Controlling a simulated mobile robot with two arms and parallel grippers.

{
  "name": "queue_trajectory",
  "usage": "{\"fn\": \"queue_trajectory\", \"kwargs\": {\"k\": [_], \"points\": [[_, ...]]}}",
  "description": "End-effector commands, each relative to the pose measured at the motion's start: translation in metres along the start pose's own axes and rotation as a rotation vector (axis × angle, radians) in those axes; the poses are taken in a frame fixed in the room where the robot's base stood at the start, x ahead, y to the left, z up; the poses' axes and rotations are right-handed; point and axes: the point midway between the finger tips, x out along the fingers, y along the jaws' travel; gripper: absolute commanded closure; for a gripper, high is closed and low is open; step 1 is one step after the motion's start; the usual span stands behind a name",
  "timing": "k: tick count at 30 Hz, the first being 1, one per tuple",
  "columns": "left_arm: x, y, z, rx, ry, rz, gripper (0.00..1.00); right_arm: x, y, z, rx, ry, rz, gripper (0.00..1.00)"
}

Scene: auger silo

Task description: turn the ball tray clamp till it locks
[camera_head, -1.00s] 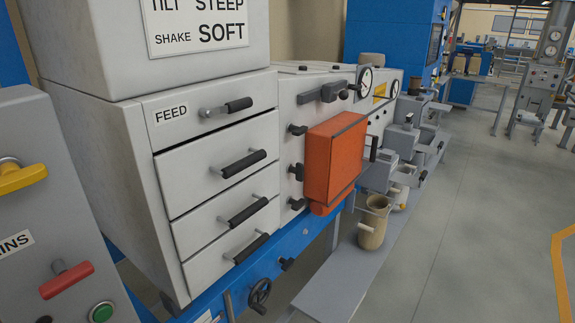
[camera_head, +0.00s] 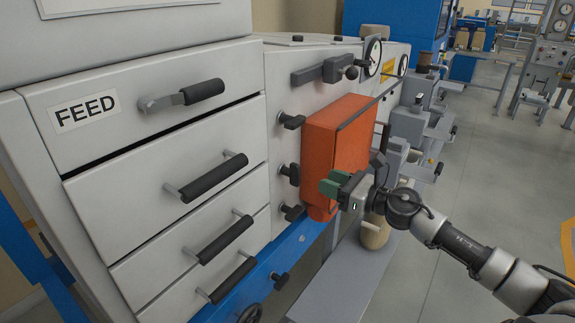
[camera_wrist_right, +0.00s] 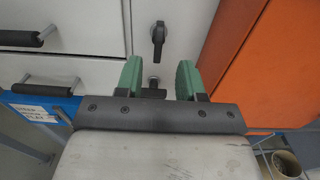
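Black clamp handles sit in a column on the white cabinet face left of the orange box: an upper one (camera_head: 290,120), a middle one (camera_head: 290,173) and a lower one (camera_head: 292,212). No readable label shows which is the ball tray clamp. My right gripper (camera_head: 330,183), with green fingers, is in front of the orange box in the head view. In the right wrist view the gripper (camera_wrist_right: 159,80) is open, its fingers apart. A dark handle (camera_wrist_right: 153,92) shows between them, partly hidden by the gripper body; another clamp (camera_wrist_right: 158,38) hangs above it. My left gripper is out of view.
The orange box (camera_head: 338,140) juts out close to my right gripper. Drawers with black bar handles, the top one labelled FEED (camera_head: 85,110), are to the left. Open floor (camera_head: 470,200) is at right.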

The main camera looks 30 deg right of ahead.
Motion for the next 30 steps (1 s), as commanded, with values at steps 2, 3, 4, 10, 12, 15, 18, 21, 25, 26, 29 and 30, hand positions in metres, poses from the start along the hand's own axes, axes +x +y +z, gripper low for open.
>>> {"fn": "queue_trajectory", "kwargs": {"k": [2, 3, 4, 10, 12, 15, 18, 21, 25, 26, 29, 30], "points": [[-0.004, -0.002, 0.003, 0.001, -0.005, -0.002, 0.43, 0.006, -0.001, 0.003, 0.003, -0.003, -0.002, 0.62], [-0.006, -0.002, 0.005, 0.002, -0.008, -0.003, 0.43, 0.011, -0.001, 0.003, 0.004, -0.004, -0.003, 0.62], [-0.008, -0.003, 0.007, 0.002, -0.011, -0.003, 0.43, 0.014, -0.001, 0.003, 0.004, -0.004, -0.004, 0.62], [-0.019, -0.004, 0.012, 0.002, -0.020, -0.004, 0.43, 0.040, -0.002, 0.004, 0.008, -0.005, -0.005, 0.62], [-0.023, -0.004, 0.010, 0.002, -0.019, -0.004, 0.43, 0.050, -0.002, 0.004, 0.007, -0.004, -0.005, 0.62], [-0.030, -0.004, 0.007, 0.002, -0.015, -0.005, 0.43, 0.065, -0.002, 0.004, 0.010, -0.005, -0.006, 0.62], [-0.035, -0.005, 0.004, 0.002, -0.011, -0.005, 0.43, 0.079, -0.002, 0.004, 0.008, -0.004, -0.005, 0.62], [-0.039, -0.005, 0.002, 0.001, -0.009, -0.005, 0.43, 0.090, -0.002, 0.002, 0.011, -0.003, -0.007, 0.62], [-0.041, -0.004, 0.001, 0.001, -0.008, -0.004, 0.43, 0.100, -0.002, 0.001, 0.009, -0.002, -0.006, 0.62], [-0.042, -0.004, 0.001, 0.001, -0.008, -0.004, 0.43, 0.101, -0.002, 0.001, 0.009, -0.002, -0.006, 0.62], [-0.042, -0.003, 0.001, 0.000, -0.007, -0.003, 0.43, 0.104, -0.001, -0.001, 0.008, 0.000, -0.005, 0.62], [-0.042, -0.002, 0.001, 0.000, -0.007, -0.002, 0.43, 0.104, -0.001, -0.001, 0.008, 0.000, -0.005, 0.62]]}}
